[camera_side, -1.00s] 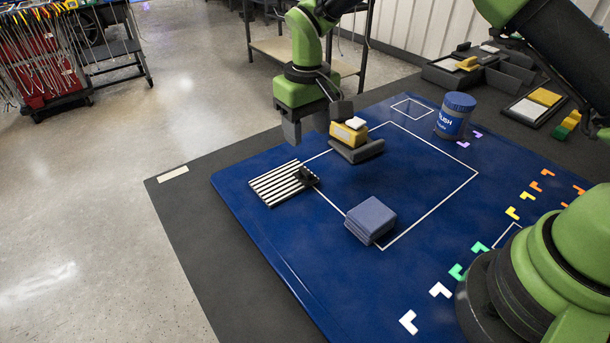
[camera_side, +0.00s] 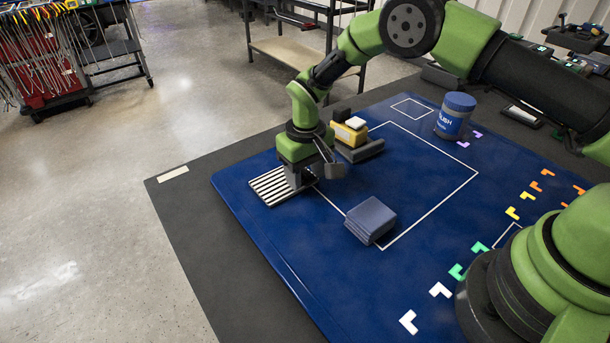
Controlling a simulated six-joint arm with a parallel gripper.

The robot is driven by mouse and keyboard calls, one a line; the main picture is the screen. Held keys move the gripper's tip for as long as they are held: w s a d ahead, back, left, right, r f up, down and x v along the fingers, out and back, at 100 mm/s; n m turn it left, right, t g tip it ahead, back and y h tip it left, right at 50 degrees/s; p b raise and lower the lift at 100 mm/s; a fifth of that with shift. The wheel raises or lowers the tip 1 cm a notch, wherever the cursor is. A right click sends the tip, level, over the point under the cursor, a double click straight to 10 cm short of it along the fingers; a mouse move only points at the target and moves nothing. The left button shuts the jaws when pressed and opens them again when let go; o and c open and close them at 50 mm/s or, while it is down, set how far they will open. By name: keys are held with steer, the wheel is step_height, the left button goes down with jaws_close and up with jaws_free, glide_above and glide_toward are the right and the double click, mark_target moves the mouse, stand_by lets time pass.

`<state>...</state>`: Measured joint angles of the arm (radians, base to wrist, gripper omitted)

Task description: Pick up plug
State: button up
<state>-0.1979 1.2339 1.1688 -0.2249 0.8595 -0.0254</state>
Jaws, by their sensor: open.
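My gripper (camera_side: 312,174) is low over the right end of a striped panel of pale and dark rods (camera_side: 268,187) at the left of the blue board. Its two grey fingers are apart. A small black piece (camera_side: 312,177), which looks like the plug, shows between and behind the fingers at the panel's right end. It is mostly hidden by the gripper, and I cannot tell whether a finger touches it.
A blue-grey stack of cloths or pads (camera_side: 371,220) lies front right of the gripper. A yellow and white block on a dark base (camera_side: 352,136) stands close behind it. A blue polish can (camera_side: 455,117) stands farther back right. The board's middle is clear.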

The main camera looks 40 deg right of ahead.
mark_target(306, 170)
steer(key=c, duration=0.8)
steer(key=shift+r, duration=0.1)
step_height(306, 170, up, 9)
steer(key=shift+r, duration=0.2)
step_height(306, 170, down, 9)
steer(key=shift+f, duration=0.15)
